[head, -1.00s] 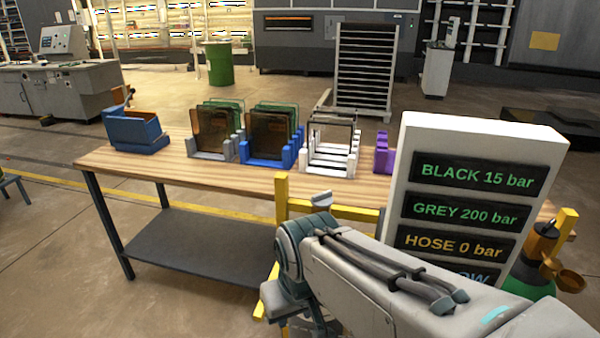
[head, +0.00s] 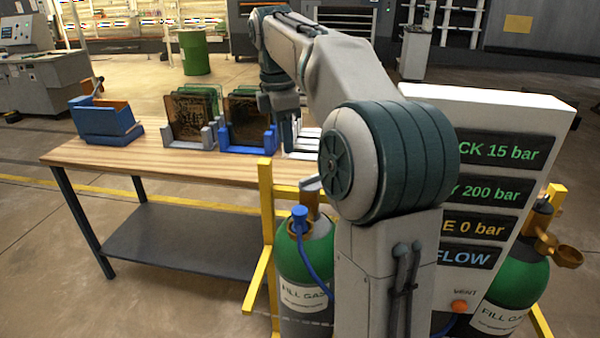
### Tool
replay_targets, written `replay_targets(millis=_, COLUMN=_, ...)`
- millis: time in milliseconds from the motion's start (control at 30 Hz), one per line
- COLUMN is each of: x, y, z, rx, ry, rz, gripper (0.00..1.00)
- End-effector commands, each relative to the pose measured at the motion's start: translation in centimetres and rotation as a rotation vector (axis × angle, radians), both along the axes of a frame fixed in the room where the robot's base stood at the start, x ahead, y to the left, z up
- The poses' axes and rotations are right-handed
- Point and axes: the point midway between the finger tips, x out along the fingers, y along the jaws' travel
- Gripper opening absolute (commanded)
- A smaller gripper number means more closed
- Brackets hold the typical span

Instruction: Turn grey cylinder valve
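The left gas cylinder (head: 304,262) has a green top, a white label and a brass valve with a grey knob (head: 312,184). A blue hose connector (head: 299,213) is on its front. My arm hides its right side. My gripper (head: 284,112) hangs over the bench, above and behind the left cylinder, apart from the grey knob. Its fingers are too small and unclear to tell their opening.
A white panel (head: 485,96) stands at the right; my arm covers part of its text, but "200 bar" and "FLOW" show. A yellow frame (head: 266,215) surrounds the cylinders. The wooden bench (head: 100,157) holds racks (head: 250,140) and a blue bin (head: 105,120).

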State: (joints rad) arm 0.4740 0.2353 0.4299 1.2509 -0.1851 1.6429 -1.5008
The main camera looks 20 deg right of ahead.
Motion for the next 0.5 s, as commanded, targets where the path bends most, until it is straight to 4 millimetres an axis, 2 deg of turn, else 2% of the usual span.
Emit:
replay_targets(millis=33, x=0.9, y=-1.5, z=0.1, rx=0.015, ry=0.011, rz=0.058, gripper=0.33)
replay_targets(millis=200, x=2.2, y=-5.0, z=1.0, rx=0.057, ry=0.035, rz=0.232, gripper=0.33)
replay_targets(millis=333, x=2.5, y=-6.6, z=1.4, rx=0.078, ry=0.041, rz=0.306, gripper=0.33)
replay_targets(millis=500, x=2.5, y=-7.2, z=0.8, rx=0.086, ry=0.043, rz=0.336, gripper=0.33)
